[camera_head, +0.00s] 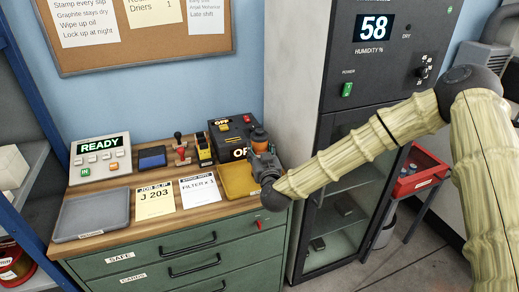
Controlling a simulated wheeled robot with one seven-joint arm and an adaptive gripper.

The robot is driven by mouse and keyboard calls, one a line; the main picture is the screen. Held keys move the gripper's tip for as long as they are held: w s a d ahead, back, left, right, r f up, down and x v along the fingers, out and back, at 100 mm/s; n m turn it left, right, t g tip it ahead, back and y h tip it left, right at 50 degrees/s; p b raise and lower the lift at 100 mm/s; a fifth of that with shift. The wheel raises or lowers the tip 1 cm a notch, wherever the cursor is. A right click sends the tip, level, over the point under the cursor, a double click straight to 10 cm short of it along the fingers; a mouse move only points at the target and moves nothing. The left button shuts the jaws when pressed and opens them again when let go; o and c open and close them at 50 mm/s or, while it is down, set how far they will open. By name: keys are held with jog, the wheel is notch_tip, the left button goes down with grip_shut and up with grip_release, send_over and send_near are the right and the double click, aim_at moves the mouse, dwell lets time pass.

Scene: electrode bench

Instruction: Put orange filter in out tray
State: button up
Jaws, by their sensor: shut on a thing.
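My gripper (262,154) is over the right end of the wooden bench top, beside a yellow tray (235,183). It is shut on a small orange thing, likely the orange filter (258,133), whose top shows above the fingers. The gripper hides its lower part, and I cannot tell its height above the tray. A grey tray (92,215) lies at the left of the bench top and looks empty. The labels on both trays are too small to read, so I cannot tell which is the out tray.
A black box with switches (226,135) stands close behind my gripper. A READY panel (100,157), blue block (152,157), stamps (182,150) and two paper slips (155,200) share the bench. A tall dark humidity cabinet (345,130) stands at the right.

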jog(key=shift+f, duration=0.15)
jog(key=o, duration=1.3)
jog(key=shift+s, duration=0.15)
jog(key=s+b, duration=0.1)
jog(key=s, duration=0.3)
jog(key=s+d+b, duration=0.1)
jog(key=s, duration=0.2)
jog(key=s+b, duration=0.1)
jog(key=s, duration=0.3)
jog(key=shift+s+d, duration=0.3)
jog(key=shift+d, duration=0.1)
